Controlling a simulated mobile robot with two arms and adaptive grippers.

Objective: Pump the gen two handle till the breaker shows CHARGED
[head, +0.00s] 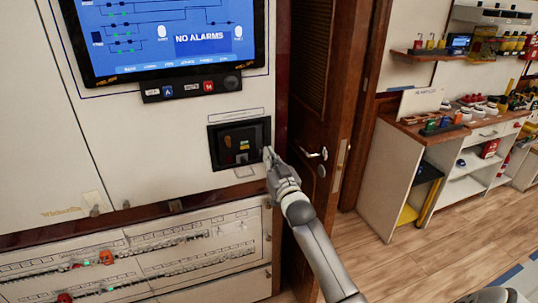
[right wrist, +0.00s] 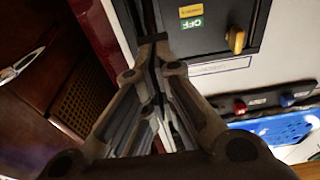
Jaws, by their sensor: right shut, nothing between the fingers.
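The breaker (head: 214,148) is a dark square unit set in the white panel below the screen. Small yellow and green marks show on its face in the head view. In the right wrist view the breaker (right wrist: 218,45) appears upside down, with a yellow label, a green OFF label (right wrist: 192,24) and a yellow knob or lever (right wrist: 236,40). I cannot tell whether this is the pump handle. My right gripper (head: 268,153) is shut and empty at the breaker's right edge; its fingertips (right wrist: 152,40) show beside the frame. My left gripper is not in view.
A screen (head: 165,35) reading NO ALARMS is above the breaker, with a button strip (head: 190,88) under it. Breaker rows (head: 140,255) fill the lower panel. Shelves (head: 420,170) stand farther right.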

